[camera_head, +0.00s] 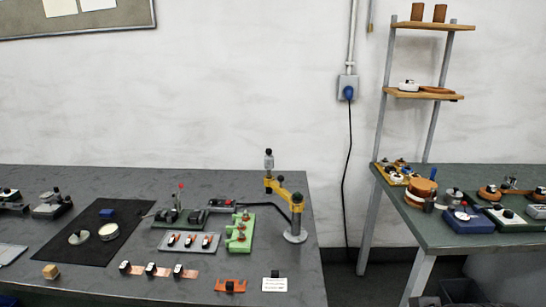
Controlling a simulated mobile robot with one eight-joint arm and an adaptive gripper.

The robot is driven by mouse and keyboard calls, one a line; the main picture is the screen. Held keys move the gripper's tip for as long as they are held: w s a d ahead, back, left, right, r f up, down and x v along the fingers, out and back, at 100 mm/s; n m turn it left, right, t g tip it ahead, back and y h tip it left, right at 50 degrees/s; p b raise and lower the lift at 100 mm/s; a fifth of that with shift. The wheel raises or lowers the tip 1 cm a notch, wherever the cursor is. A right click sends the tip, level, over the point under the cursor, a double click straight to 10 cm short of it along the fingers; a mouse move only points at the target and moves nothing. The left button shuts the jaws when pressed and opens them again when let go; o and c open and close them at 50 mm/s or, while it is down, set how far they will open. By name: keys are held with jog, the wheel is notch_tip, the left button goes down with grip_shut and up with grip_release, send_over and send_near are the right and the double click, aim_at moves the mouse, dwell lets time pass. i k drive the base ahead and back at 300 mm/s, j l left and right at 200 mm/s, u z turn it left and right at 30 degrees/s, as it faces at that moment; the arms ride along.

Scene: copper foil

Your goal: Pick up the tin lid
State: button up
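A dark mat (75,252) lies on the left table. On it are a pale round disc with a dark rim (109,231) and, to its left, a greyish round piece with a small knob on top (78,237). Either could be the tin lid; at this size I cannot tell which. They lie close together but look apart. A small blue block (107,212) is on the mat behind them. My gripper is not in view, and nothing visible is being held.
Right of the mat are a green base with a red-tipped lever (180,215), a grey tray (189,242), a green fixture (240,231) and a yellow jointed arm stand (293,215). Copper strips (160,271) lie near the front. A cluttered second table (440,235) stands right, across a gap.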

aim_at(80, 237)
jog(key=u, duration=1.6)
